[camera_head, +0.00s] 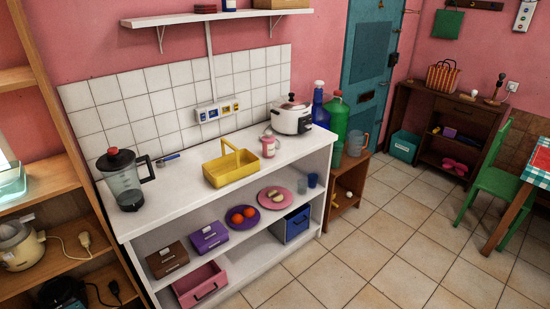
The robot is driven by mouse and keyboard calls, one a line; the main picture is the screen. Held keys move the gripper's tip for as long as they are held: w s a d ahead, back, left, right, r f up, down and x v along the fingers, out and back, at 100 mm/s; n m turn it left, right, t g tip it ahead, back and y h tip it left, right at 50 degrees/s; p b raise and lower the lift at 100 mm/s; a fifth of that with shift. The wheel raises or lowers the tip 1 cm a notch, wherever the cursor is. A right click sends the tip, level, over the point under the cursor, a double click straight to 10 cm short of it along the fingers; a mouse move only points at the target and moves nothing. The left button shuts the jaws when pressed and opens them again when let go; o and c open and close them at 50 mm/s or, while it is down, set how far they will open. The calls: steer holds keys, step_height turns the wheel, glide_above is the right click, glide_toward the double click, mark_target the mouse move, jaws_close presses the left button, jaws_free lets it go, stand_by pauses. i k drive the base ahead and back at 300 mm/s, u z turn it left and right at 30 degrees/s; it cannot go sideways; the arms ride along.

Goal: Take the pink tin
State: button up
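A small pink container with a paler label (268,147) stands upright on the white counter, just left of the white rice cooker. It looks like the pink tin, but it is too small to read. A yellow basket (231,168) with a raised handle stands to its left, a short gap away. The front of the pink container is unobstructed in this view. My gripper is not in view.
A blender (125,180) stands at the counter's left end and a rice cooker (291,117) near its right end. Open shelves below hold boxes, plates and a pink bin (200,285). The tiled floor (390,260) to the right is clear.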

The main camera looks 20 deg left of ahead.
mark_target(268, 149)
steer(key=z, duration=0.65)
steer(key=k, duration=0.25)
steer(key=u, duration=2.7)
steer(key=i, duration=1)
steer(key=u, duration=0.2)
steer(key=k, duration=0.2)
steer(key=z, duration=0.1)
